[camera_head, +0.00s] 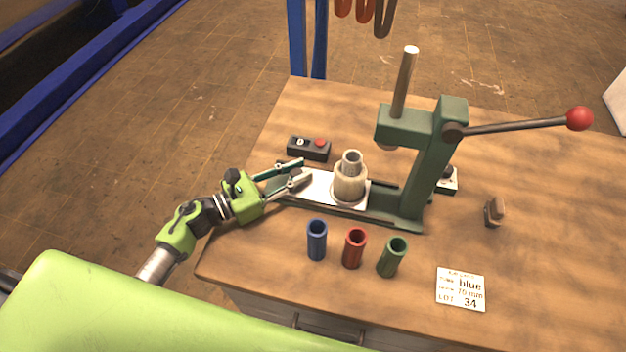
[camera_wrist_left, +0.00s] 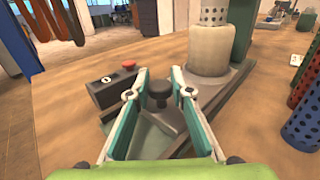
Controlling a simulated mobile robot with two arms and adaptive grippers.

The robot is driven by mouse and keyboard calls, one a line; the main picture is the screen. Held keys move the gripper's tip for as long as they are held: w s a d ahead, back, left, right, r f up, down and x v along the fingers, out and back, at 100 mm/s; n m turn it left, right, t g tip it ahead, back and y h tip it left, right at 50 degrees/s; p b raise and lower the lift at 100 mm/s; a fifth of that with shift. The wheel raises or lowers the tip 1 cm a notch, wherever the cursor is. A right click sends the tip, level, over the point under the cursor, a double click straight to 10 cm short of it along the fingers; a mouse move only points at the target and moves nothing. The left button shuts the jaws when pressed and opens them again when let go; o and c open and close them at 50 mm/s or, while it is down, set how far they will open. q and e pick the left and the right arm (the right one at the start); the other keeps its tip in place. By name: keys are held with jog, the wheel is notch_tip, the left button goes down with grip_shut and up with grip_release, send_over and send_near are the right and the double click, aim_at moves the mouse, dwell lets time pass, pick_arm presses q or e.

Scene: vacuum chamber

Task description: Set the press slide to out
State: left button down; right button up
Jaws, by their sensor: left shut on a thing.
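The press (camera_head: 436,165) is green, with a steel ram and a red-balled lever (camera_head: 578,118). Its pale metal slide (camera_head: 320,190) lies on the base and carries a beige cylindrical fixture (camera_head: 349,188) with a narrower tube on top. The fixture stands left of the ram, not under it. My left gripper (camera_head: 305,171) is at the slide's left end. In the left wrist view a dark round knob (camera_wrist_left: 158,92) sits between its fingers, and the gripper is shut on it. The fixture also shows beyond the fingers (camera_wrist_left: 210,50). My right gripper is not in view.
A control box with a red button (camera_head: 309,148) stands close behind my left gripper. Blue (camera_head: 317,240), red (camera_head: 354,248) and green (camera_head: 392,257) tubes stand in front of the press. A label card (camera_head: 460,288) and a small brown block (camera_head: 494,212) lie to the right.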

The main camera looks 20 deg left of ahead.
pick_arm(q)
jog(key=a+b, duration=0.1)
jog(key=a, duration=0.1)
jog(key=a+b, duration=0.1)
jog(key=a, duration=0.1)
jog(key=shift+a+f+b, duration=0.2)
jog(key=shift+a+b, duration=0.05)
jog(key=shift+b, duration=0.05)
jog(key=shift+a+r, duration=0.1)
jog(key=shift+a, duration=0.3)
jog(key=shift+r, duration=0.1)
jog(key=c, duration=1.8)
grip_release()
jog(key=shift+a, duration=0.1)
jog(key=shift+c, duration=0.2)
jog(key=shift+a, duration=0.15)
